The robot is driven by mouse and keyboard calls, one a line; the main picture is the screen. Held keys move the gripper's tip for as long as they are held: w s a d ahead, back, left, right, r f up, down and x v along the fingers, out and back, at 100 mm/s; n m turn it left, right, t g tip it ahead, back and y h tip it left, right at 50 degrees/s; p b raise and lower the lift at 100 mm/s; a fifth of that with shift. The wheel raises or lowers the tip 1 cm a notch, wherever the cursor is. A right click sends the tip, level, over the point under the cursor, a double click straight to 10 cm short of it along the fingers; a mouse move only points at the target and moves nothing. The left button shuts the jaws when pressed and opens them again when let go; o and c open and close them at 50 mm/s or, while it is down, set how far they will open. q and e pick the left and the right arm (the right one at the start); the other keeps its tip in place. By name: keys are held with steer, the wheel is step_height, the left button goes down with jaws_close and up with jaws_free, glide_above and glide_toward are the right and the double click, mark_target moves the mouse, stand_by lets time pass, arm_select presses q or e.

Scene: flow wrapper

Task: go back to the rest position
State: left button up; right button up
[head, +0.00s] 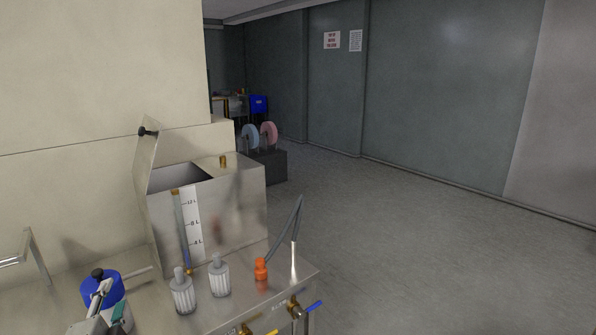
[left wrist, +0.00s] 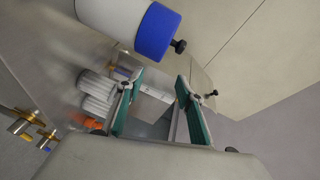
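My left gripper (head: 108,303) is at the bottom left of the head view, in front of a container with a blue cap (head: 117,286). In the left wrist view the two green-padded fingers of this gripper (left wrist: 160,80) stand wide apart with nothing held between them. The blue cap (left wrist: 158,32) on its white body shows above the fingers there, apart from them. The steel tank with its open lid (head: 245,200) is beyond the gripper. My right gripper is in neither view.
A metal rail (head: 38,258) is at the left. The floor (head: 430,240) on the right is clear.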

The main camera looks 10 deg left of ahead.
arm_select(q)
steer(key=s+d+f+n+g+h, duration=0.15)
steer(key=s+d+f+g, duration=0.25)
steer(key=s+d+f, duration=0.4)
steer(key=s+d+f+g+h, duration=0.3)
steer(key=s+d+f, duration=0.35)
steer(key=f, duration=0.35)
steer(key=d+f+n+t+h+b, duration=0.3)
steer(key=d+f+h, duration=0.3)
steer(key=d+f, duration=0.8)
step_height(320, 180, down, 3)
steer(key=shift+w+d, duration=0.3)
steer(key=shift+d, duration=0.05)
